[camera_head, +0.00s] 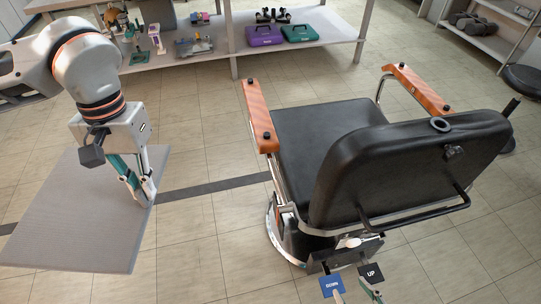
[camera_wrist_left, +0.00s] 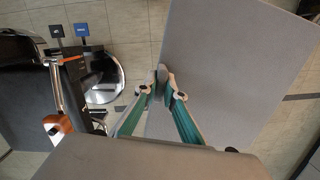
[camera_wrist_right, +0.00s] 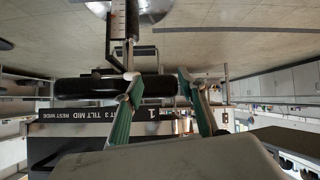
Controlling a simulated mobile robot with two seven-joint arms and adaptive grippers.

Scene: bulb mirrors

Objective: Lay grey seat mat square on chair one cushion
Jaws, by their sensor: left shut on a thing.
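The grey seat mat (camera_head: 75,220) is a flat, stiff sheet, held out level over the floor left of the chair. My left gripper (camera_head: 148,190) is shut on its edge nearest the chair. The left wrist view shows the fingertips (camera_wrist_left: 163,78) pinching the mat (camera_wrist_left: 235,60). The black chair cushion (camera_head: 315,122) is bare where visible; the backrest (camera_head: 400,170) hides its near part. The mat is apart from the chair. My right gripper (camera_wrist_right: 158,80) shows in the right wrist view, fingers apart, with nothing seen between them.
Orange armrests (camera_head: 262,115) with black knobs flank the cushion. Blue DOWN (camera_head: 332,285) and black UP (camera_head: 371,273) tags stand behind the chair. A low shelf (camera_head: 290,45) with purple and teal cases is at the back. Tiled floor is clear between mat and chair.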

